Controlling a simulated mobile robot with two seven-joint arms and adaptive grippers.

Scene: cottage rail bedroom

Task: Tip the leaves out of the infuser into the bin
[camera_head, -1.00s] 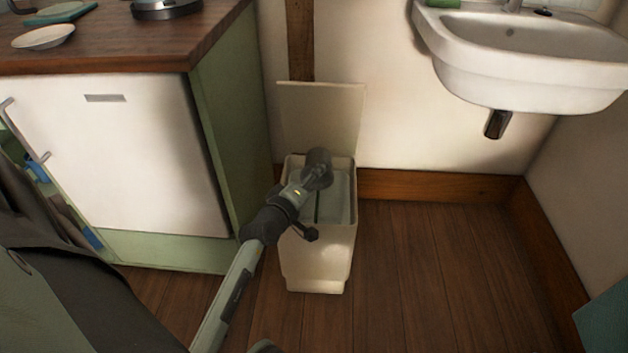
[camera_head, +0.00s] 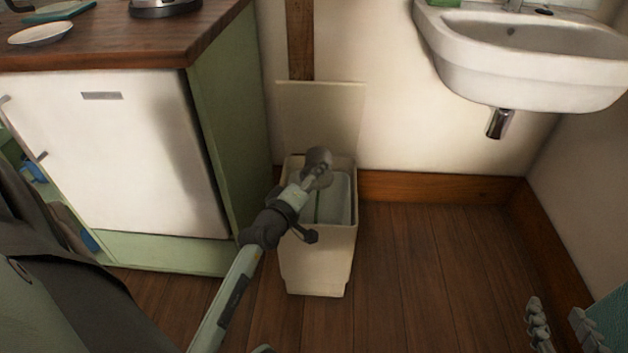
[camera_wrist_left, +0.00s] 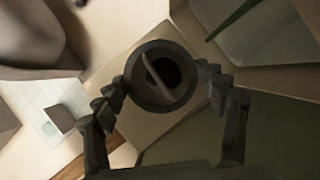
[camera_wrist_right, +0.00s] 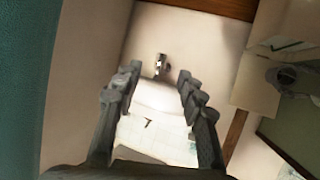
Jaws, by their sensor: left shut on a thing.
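The cream bin (camera_head: 318,262) stands on the floor beside the cabinet with its lid (camera_head: 320,112) raised against the wall. My left gripper (camera_head: 316,172) is over the bin's open top, shut on the grey, round infuser (camera_head: 319,156). In the left wrist view the infuser (camera_wrist_left: 160,76) sits between the fingers, with a dark round opening and a pale strip across it. I cannot make out leaves. Inside the bin there is a pale liner and a thin green strip (camera_head: 317,207). My right gripper (camera_head: 563,325) is open and empty at the lower right.
A green-sided cabinet (camera_head: 232,130) with a wooden top stands close to the bin's left. A white sink (camera_head: 530,65) with a drain pipe (camera_head: 499,123) hangs on the wall at upper right. The wooden floor (camera_head: 435,270) right of the bin is clear.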

